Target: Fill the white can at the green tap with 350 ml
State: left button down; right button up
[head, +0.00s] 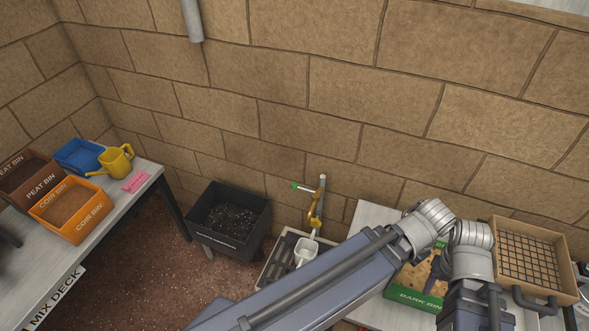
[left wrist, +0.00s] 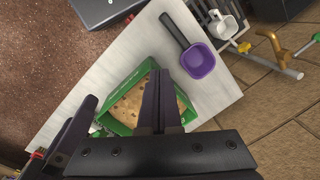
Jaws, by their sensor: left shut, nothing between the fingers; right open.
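The white can (head: 306,251) stands on the slatted drain below the tap, and it also shows in the left wrist view (left wrist: 222,25). I cannot tell how much is in it. The tap's brass spout (head: 315,207) is above it, and its green lever (head: 301,187) points left. No stream of water is visible. My left gripper (left wrist: 161,128) is shut and empty above the green bin (left wrist: 118,122), apart from the can. In the head view, my right gripper (head: 518,297) is open and empty, low at the right, partly hidden.
A purple scoop (left wrist: 198,62) lies on the pale table beside the green bin. A wooden tray with a grid (head: 530,258) is at the right. A black bin (head: 228,240) stands left of the drain. The mix deck at the left holds bins and a yellow watering can (head: 116,161).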

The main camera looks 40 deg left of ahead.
pick_arm(q)
jog(key=shift+w+a, duration=0.25)
jog(key=shift+a, duration=0.15)
pick_arm(e)
jog(key=shift+w+a, duration=0.25)
jog(key=shift+a, duration=0.15)
pick_arm(q)
jog(key=w+a+f+n+y+b, duration=0.2)
jog(key=w+a+f+n+b, duration=0.15)
jog(key=w+a, duration=0.85)
jog(key=w+a+n+y+b, duration=0.1)
jog(key=w+a+b, duration=0.1)
jog(key=a, duration=0.9)
jog(key=w+a+n+y+b, duration=0.2)
jog(key=w+a, duration=0.1)
jog(key=a, duration=0.9)
jog(key=shift+g+y, duration=0.3)
pick_arm(e)
notch_tip(320, 180, down, 7)
jog(key=shift+f, duration=0.2)
pick_arm(q)
jog(key=shift+d+f+n, duration=0.1)
jog(key=shift+f+n, duration=0.05)
jog(key=shift+n, duration=0.1)
